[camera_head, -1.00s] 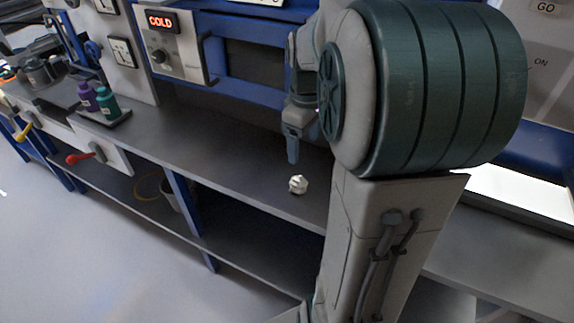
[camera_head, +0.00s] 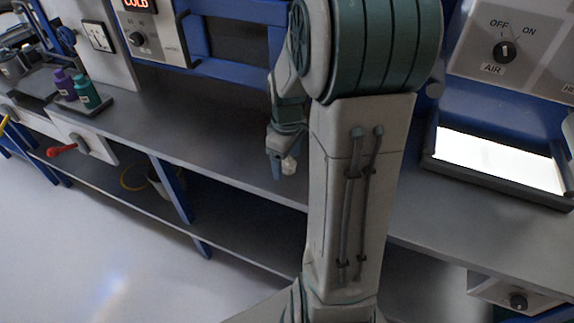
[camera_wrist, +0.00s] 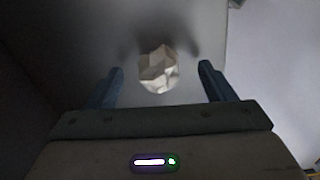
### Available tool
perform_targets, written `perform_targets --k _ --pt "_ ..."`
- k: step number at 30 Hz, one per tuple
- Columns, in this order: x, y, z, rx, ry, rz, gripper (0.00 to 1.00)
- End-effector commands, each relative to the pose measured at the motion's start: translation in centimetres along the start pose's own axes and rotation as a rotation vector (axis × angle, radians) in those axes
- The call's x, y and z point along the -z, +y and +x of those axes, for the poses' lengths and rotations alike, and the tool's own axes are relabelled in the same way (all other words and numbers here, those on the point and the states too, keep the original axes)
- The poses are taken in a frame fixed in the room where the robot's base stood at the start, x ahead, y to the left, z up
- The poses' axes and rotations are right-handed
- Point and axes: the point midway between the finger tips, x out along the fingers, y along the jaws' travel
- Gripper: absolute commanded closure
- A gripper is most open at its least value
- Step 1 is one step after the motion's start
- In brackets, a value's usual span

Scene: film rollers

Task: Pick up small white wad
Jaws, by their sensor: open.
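The small white wad (camera_head: 289,165) is a crumpled, faceted ball on the grey bench shelf. In the wrist view the wad (camera_wrist: 158,69) lies between and slightly beyond my two fingertips, with a gap on each side. My gripper (camera_wrist: 162,72) is open and empty. In the head view my gripper (camera_head: 281,168) points down at the wad, and one finger shows beside it. My arm hides part of the shelf on the right.
Purple and teal bottles (camera_head: 76,90) stand on a small tray at the left of the grey bench (camera_head: 190,125). A lit white panel (camera_head: 498,160) is on the right. A red-handled lever (camera_head: 62,150) juts from the front. The bench between bottles and gripper is clear.

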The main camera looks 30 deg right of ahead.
Motion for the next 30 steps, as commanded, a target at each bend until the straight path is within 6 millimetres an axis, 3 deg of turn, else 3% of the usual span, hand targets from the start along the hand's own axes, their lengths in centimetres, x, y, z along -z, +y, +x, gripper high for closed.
perform_targets --k 10,15,30 --pt "0.01 0.01 0.86 -0.001 0.001 0.001 0.27" --pt "0.01 0.01 0.85 -0.001 0.001 0.000 0.69" --pt "0.04 0.05 0.05 -0.003 0.002 0.000 0.69"
